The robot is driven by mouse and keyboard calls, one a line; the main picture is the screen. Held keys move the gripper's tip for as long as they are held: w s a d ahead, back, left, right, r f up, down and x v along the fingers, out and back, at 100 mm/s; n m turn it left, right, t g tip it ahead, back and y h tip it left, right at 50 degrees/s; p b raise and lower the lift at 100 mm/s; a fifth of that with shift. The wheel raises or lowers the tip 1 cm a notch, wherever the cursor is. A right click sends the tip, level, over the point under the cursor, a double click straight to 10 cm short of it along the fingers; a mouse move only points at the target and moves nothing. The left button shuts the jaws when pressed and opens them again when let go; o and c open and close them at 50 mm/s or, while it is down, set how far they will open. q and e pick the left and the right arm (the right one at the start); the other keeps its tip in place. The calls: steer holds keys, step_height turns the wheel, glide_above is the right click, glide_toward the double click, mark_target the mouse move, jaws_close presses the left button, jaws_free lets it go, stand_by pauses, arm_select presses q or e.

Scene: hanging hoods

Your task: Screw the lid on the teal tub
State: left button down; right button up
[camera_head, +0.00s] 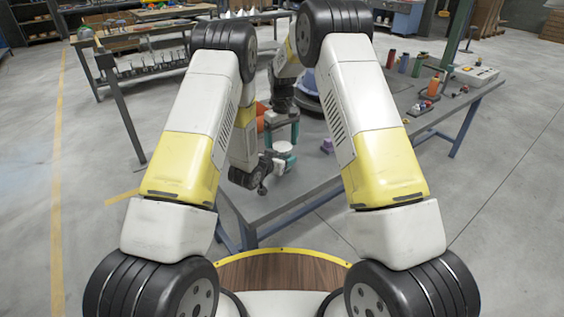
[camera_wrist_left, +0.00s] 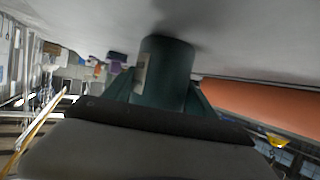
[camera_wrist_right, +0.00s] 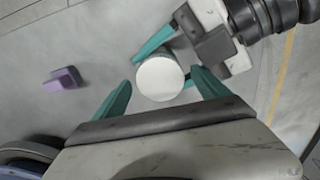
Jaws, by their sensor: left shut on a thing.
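The teal tub (camera_head: 289,161) stands on the grey table. It shows as a dark teal cylinder with a pale label in the left wrist view (camera_wrist_left: 175,70). My left gripper (camera_head: 265,166) is shut on the tub from the side, with teal fingers along it. The white round lid (camera_wrist_right: 160,79) is at the top of the tub, also in the head view (camera_head: 282,147). Whether its thread is engaged cannot be told. My right gripper (camera_wrist_right: 162,85) is open above, its teal fingers on both sides of the lid with small gaps.
A small purple block (camera_wrist_right: 64,79) lies on the table beside the tub. An orange object (camera_wrist_left: 265,106) is close by the left gripper. Bottles (camera_head: 404,62) and small parts stand at the table's far right. Bare table surrounds the purple block.

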steer(key=shift+r, duration=0.15)
step_height(320, 180, up, 12)
stand_by(0.6)
arm_select(q)
steer(key=shift+c, duration=1.1)
jaws_free()
steer(key=v, duration=0.7)
steer(key=shift+s+a+r, duration=0.15)
steer(key=shift+s+a, duration=0.05)
steer(key=shift+s, duration=0.1)
